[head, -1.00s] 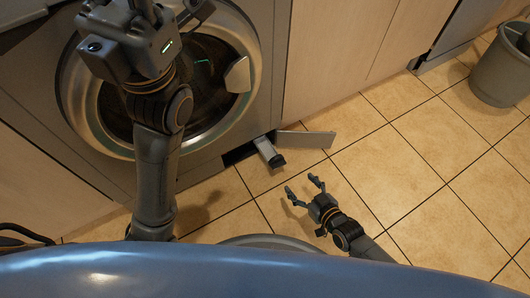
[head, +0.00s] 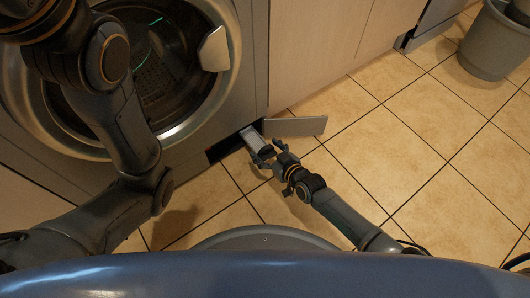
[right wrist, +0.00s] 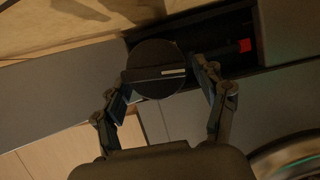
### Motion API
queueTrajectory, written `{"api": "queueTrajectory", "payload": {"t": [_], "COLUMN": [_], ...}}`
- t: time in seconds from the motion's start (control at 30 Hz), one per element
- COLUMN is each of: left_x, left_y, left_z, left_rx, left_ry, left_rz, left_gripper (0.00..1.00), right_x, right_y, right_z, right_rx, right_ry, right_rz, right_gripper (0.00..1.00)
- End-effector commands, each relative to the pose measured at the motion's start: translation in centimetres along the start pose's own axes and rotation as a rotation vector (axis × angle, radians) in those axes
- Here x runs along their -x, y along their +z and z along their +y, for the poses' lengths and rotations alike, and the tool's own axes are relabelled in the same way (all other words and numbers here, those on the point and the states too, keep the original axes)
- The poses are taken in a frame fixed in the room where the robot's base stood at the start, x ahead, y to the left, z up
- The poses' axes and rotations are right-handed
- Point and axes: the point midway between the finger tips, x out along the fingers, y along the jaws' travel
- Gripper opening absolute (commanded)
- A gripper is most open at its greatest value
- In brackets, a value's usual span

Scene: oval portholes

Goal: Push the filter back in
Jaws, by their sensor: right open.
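The filter (head: 255,140) is a light grey piece with a dark end. It sticks out of a dark opening (head: 222,148) low on the washing machine's front. In the right wrist view its round dark cap (right wrist: 157,62) with a bar handle faces me. My right gripper (head: 265,157) is at the filter's outer end. In the right wrist view the open fingers (right wrist: 168,95) stand on either side of the cap's near edge. I cannot tell whether they touch it. My left arm crosses the machine's front; its gripper is out of view.
The open flap (head: 296,127) stands out to the right of the opening. The washing machine door (head: 160,70) is above. A grey bin (head: 489,42) stands at the far right. The tiled floor (head: 400,130) to the right is free. A red part (right wrist: 245,45) shows inside the opening.

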Motion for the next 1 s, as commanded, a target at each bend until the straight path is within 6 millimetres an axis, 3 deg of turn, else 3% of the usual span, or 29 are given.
{"api": "queueTrajectory", "payload": {"t": [0.37,0.47,0.73,1.0], "left_x": [-0.1,-0.1,-0.1,0.3], "left_y": [-0.4,-0.4,-0.4,-0.6], "left_z": [0.1,0.1,0.2,0.2], "left_rx": [-0.001,-0.001,-0.001,-0.001], "left_ry": [0.004,0.004,0.004,0.004], "left_rz": [0.011,0.011,0.012,0.013], "left_gripper": [0.38,0.38,0.38,0.38], "right_x": [-0.7,-0.7,-0.7,-1.9], "right_y": [0.0,0.0,0.0,-0.4], "right_z": [0.0,0.0,0.0,0.0], "right_rx": [0.000,0.000,0.000,-0.001], "right_ry": [0.000,0.000,0.000,0.000], "right_rz": [-0.001,-0.001,-0.001,0.002], "right_gripper": [0.72,0.55,0.00,0.00]}}
